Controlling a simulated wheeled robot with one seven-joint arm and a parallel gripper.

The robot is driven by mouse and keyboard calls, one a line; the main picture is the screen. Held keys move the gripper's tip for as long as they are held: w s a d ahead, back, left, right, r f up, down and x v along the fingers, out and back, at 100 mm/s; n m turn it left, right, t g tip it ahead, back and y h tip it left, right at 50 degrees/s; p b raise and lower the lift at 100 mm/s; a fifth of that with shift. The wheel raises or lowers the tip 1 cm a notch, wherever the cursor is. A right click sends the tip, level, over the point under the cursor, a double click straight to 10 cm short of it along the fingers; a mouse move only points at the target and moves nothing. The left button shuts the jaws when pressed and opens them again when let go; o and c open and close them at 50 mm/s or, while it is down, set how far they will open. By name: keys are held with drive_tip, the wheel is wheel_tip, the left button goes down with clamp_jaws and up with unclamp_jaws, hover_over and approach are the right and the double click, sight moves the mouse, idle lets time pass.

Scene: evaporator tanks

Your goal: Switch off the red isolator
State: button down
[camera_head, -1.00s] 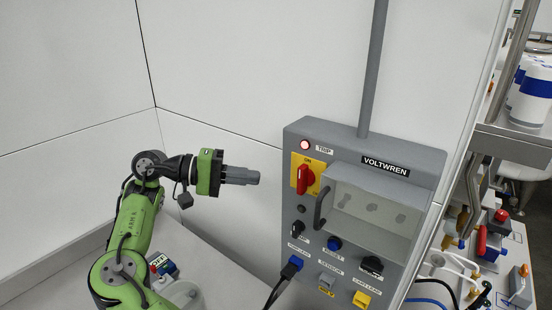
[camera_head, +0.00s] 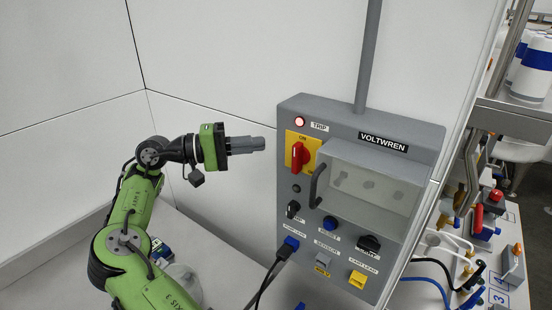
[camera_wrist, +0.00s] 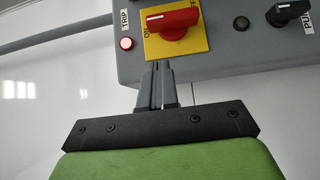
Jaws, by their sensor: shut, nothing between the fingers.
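The red isolator (camera_head: 299,155) is a red rotary handle on a yellow plate (camera_head: 310,143), at the upper left of the grey VOLTWREN box. In the head view the handle stands upright, in line with the ON mark above it. It also shows in the wrist view (camera_wrist: 172,20), at the top of the picture, with ON at its left end. My gripper (camera_head: 263,144) is shut and empty, pointing right, left of the isolator with a visible gap in the head view. In the wrist view my fingertips (camera_wrist: 158,66) appear just below the yellow plate.
The grey box (camera_head: 421,155) has a lit red TRIP lamp (camera_head: 299,122), a clear window with a dark handle (camera_head: 318,183), several knobs and plugs below. Cables hang from its lower side. A bench with fittings (camera_head: 490,240) is at right. White wall panels stand behind.

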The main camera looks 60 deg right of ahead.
sight(297, 158)
drive_tip(key=s, duration=0.1)
drive_tip(key=s+b, duration=0.1)
drive_tip(key=s, duration=0.1)
drive_tip(key=s+b, duration=0.1)
drive_tip(key=s, duration=0.1)
drive_tip(key=shift+s+d+f, duration=0.1)
drive_tip(key=shift+s+d, duration=0.15)
drive_tip(key=shift+d, duration=0.05)
